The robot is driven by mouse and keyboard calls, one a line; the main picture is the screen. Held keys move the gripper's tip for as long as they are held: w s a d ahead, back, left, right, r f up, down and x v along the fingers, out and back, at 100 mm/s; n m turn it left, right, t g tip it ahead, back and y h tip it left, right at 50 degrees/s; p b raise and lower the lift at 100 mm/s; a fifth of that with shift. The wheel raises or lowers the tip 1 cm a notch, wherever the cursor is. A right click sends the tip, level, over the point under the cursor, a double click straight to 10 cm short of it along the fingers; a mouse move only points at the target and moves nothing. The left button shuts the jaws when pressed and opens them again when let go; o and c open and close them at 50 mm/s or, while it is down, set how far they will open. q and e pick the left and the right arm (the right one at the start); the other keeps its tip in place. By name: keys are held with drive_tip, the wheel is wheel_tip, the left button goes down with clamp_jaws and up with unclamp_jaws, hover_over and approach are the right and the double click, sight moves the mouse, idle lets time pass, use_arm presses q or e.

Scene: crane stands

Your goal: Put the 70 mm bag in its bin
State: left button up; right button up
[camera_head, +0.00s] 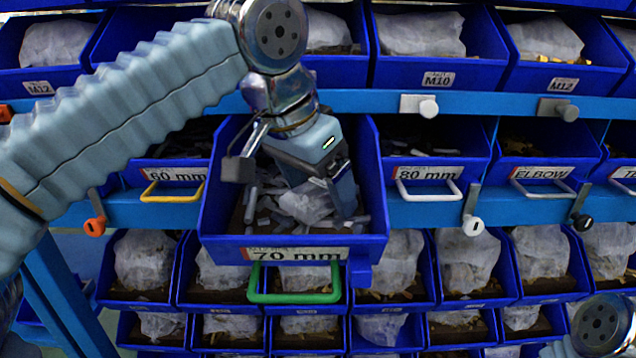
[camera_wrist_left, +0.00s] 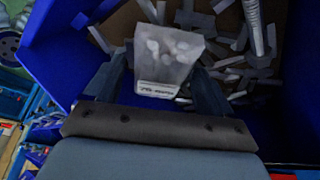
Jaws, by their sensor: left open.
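The 70 mm bin (camera_head: 220,220) is a blue open-topped bin. It sticks out in front of its neighbours on the middle shelf, and its front label reads 70 mm. A clear bag (camera_head: 305,204) with small pale pieces and a white label is inside it, among loose grey pieces. In the left wrist view the bag (camera_wrist_left: 168,58) shows between the two fingers of my left gripper (camera_wrist_left: 160,88). My left gripper (camera_head: 322,190) is open and reaches down into the bin from above. Whether the fingers touch the bag cannot be told. My right gripper is not in view.
The 60 mm bin (camera_head: 172,178) is at the left and the 80 mm bin (camera_head: 430,172) at the right. A green handle (camera_head: 295,297) hangs below the 70 mm bin. Bagged bins fill the rows above and below. Part of my right arm shows at bottom right.

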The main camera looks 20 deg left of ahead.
use_arm(q)
drive_tip(key=shift+r, duration=0.5)
drive_tip(key=p+v, duration=0.2)
drive_tip(key=v, duration=0.9)
drive_tip(key=shift+s, duration=0.2)
drive_tip(key=shift+r, duration=0.1)
